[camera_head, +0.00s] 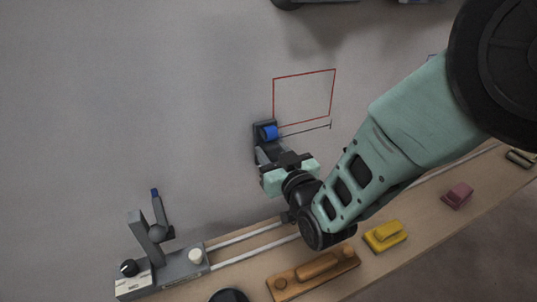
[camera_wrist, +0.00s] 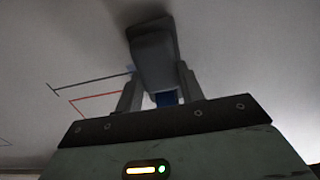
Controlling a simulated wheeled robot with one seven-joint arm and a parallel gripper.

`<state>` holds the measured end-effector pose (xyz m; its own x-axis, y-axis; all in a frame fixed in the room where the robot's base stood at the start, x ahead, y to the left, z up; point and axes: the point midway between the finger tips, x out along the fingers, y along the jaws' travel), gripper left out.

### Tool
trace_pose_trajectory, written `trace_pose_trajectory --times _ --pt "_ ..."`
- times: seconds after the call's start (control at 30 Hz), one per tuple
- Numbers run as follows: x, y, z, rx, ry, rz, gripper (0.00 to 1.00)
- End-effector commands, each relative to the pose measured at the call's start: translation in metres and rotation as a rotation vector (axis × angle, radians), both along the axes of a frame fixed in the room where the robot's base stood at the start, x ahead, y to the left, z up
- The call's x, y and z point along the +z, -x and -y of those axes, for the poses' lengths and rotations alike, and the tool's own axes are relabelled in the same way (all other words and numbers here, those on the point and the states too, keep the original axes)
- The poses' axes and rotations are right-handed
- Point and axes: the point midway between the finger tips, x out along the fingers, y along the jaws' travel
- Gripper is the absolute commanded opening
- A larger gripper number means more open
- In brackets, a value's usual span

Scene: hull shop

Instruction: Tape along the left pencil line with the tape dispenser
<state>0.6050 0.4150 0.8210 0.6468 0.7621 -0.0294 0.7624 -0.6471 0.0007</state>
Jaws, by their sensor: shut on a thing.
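My gripper (camera_head: 270,160) is shut on the tape dispenser (camera_head: 259,128), a dark grey body with a blue roll, in the head view. The dispenser is up at the grey panel, just left of the red outline's lower left corner; whether it touches the panel I cannot tell. In the wrist view the dispenser (camera_wrist: 153,50) sits between the two fingers of my gripper (camera_wrist: 160,80), with a bit of blue below it. The red four-sided outline (camera_head: 304,74) is on the panel. Its left side runs down to near the dispenser. No separate grey pencil line can be made out.
A dark line with end ticks (camera_head: 305,131) runs below the outline. The panel's left is clear.

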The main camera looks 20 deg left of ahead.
Motion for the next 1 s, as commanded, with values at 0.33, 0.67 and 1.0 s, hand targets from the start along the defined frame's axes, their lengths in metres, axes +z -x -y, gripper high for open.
trace_pose_trajectory --times 0.33,0.67,1.0 --pt "0.001 -0.022 0.018 -0.004 -0.002 0.002 0.18" --pt "0.001 -0.033 0.028 -0.004 -0.002 0.003 0.18" --pt "0.001 -0.045 0.039 -0.003 -0.003 0.001 0.18"
